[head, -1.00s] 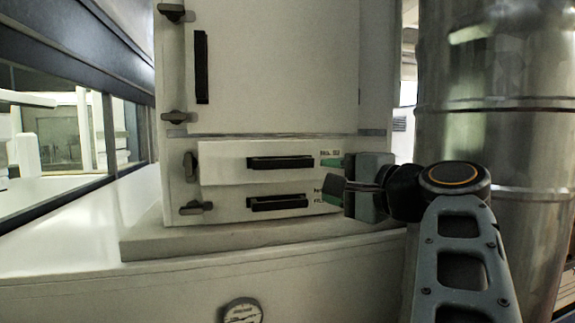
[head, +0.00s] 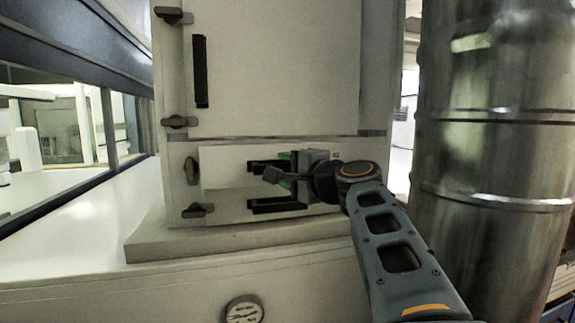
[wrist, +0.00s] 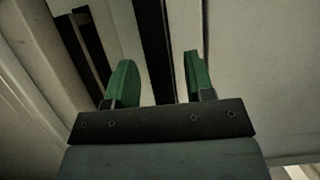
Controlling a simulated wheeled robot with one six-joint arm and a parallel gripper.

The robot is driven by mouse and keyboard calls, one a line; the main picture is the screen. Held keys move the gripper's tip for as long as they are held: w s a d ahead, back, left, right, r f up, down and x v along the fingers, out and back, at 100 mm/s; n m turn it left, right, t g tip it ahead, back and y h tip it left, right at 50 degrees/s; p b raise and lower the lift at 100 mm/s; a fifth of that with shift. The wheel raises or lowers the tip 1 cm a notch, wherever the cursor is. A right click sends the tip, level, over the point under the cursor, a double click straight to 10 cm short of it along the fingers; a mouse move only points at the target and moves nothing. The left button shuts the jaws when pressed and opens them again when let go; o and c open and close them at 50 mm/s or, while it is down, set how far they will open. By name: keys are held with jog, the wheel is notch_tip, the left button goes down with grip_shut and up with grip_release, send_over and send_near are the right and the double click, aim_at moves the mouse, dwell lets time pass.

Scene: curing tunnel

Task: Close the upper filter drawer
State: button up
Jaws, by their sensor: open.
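The upper filter drawer (head: 226,168) is a pale front with a black bar handle (head: 258,166), low on the white cabinet. It appears to stand out a little from the cabinet face. The lower drawer (head: 228,208), with its own black handle (head: 272,205), sits just beneath. My gripper (head: 285,172) is open in front of the right part of the drawers and hides the right end of the upper handle. In the wrist view its green fingers (wrist: 160,72) are apart, with a black bar between them in the picture. I cannot tell whether they touch anything.
A large shiny metal duct (head: 490,150) stands close on the right. Dark latches (head: 192,171) stick out at the cabinet's left edge. A pale ledge (head: 145,245) runs below the drawers, with a round gauge (head: 243,310) lower down. Windows line the left.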

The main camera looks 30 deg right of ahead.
jog(key=shift+w, duration=0.3)
grip_shut()
dwell(0.4)
